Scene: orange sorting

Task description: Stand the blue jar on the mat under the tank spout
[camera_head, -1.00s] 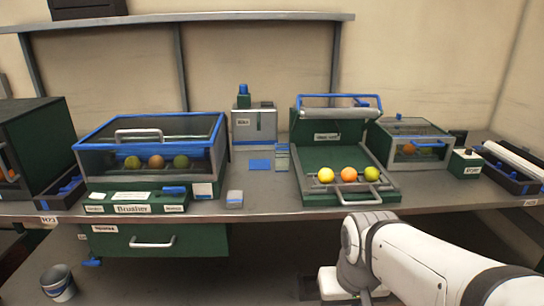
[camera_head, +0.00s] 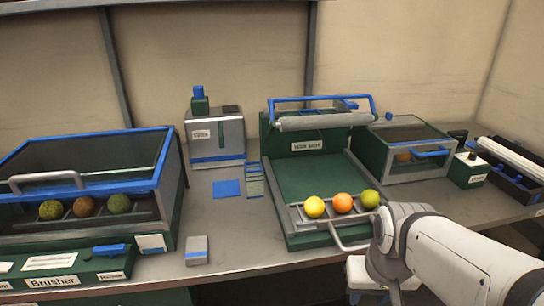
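A grey tank-like box (camera_head: 214,143) with a label and a blue stripe stands at the back of the bench, with a green and blue cap (camera_head: 199,100) on top. I cannot make out a spout on it. A flat blue square (camera_head: 227,189), which looks like the mat, lies bare on the bench in front of it. I cannot clearly identify a blue jar. A small grey block (camera_head: 197,250) with a bluish lower part stands near the front edge. My white arm enters at lower right, but my gripper cannot be seen.
A blue-framed glass case (camera_head: 88,160) with several fruits is at left, above a "Brusher" panel (camera_head: 55,280). An open green unit (camera_head: 318,180) holds three fruits and has a front handle. A smaller glass case (camera_head: 408,148) stands right. The bench between left case and green unit is mostly clear.

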